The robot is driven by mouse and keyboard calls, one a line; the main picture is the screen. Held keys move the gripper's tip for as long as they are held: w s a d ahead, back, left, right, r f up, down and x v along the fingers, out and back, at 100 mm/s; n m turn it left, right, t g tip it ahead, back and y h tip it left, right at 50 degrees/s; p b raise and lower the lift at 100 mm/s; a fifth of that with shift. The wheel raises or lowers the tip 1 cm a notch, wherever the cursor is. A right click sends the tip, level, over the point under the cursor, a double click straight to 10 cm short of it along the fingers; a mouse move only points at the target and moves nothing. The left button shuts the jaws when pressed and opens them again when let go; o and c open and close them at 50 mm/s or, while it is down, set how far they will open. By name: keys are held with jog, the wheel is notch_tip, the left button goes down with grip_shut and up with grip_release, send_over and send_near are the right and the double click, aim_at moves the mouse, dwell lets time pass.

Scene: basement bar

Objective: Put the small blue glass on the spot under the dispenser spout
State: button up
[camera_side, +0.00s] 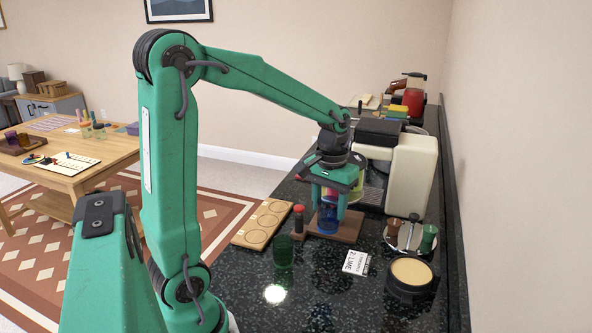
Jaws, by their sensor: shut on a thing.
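My gripper (328,200) points down over the black counter and is shut on the small blue glass (328,219). The glass is upright between the green fingers, which hide part of it. It shows in front of a dark wooden board (347,231); I cannot tell whether it touches the board. A cream machine with a dark top (412,172), apparently the dispenser, stands behind and to the right of my gripper. Its spout and the spot under it are not clearly visible, as my wrist and gripper cover part of that area.
A red-topped post (298,217) stands at the board's left end. A light wooden board with ring marks (262,223) lies left. A green glass (283,251), a "2.

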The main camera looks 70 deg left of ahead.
jog(key=w+a+r+n, duration=0.1)
jog(key=a+n, duration=0.2)
jog(key=a, duration=0.2)
jog(key=f, duration=1.3)
jog(key=shift+w+d+f, duration=0.1)
jog(key=shift+d+f, duration=0.15)
jog(key=shift+f, duration=0.15)
jog(key=shift+w+a, duration=1.4)
jog(key=shift+f, duration=0.55)
jog(key=shift+f, duration=0.15)
jog(key=o, duration=1)
jog(key=shift+o, duration=0.2)
